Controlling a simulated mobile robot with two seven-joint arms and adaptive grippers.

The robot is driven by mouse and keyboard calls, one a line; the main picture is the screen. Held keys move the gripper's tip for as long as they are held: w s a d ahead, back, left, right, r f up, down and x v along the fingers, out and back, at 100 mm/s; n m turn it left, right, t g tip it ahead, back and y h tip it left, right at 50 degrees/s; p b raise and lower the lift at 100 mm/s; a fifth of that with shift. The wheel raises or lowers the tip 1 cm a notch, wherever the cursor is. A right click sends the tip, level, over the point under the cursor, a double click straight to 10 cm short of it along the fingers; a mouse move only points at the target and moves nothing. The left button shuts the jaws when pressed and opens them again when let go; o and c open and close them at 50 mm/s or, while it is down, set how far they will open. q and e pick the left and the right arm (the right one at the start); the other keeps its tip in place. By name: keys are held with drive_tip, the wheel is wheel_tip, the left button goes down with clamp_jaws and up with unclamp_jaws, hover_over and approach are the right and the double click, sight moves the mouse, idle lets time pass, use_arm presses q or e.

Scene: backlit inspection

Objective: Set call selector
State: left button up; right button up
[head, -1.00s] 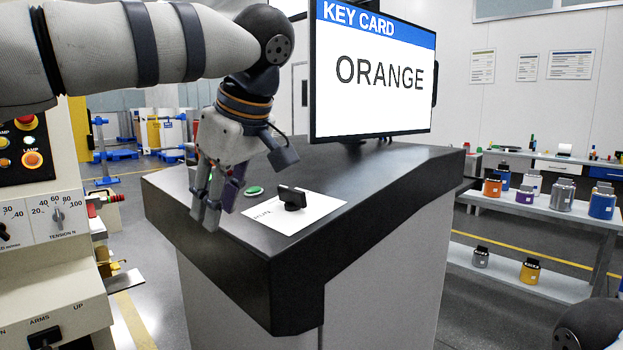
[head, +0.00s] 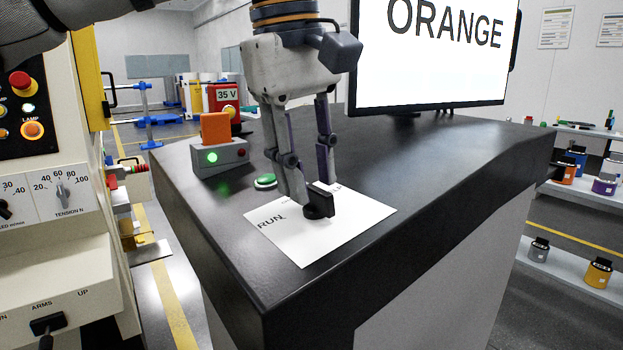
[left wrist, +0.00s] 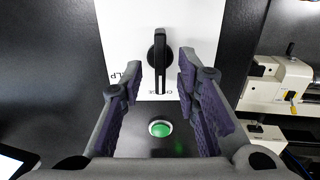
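The call selector is a black knob (head: 318,203) with a raised bar handle on a white card (head: 300,247) on the black desk top. The card reads RUN at its left in the head view; other lettering is partly hidden. My left gripper (head: 312,188) points down at the knob with its fingers spread and nothing held. In the left wrist view the knob (left wrist: 158,50) lies between the lines of the two fingertips (left wrist: 160,72), with a gap each side. The bar's near end points toward a partly covered label. My right gripper is not in view.
A green button (head: 265,181) sits beside the card. Behind it, a grey box (head: 220,158) with a lit green lamp holds an orange card (head: 215,128). A monitor (head: 430,60) reading ORANGE stands at the back. A control panel (head: 50,200) is at left.

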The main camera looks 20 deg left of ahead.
use_arm(q)
drive_tip(key=shift+d+f, duration=0.1)
drive_tip(key=shift+f, duration=0.75)
drive_tip(key=shift+w, duration=0.1)
clamp_jaws()
drive_tip(key=shift+n, duration=0.3)
drive_tip(key=n, duration=0.5)
drive_tip(key=shift+n, duration=0.3)
drive_tip(key=n, duration=0.5)
drive_tip(key=shift+n, duration=0.4)
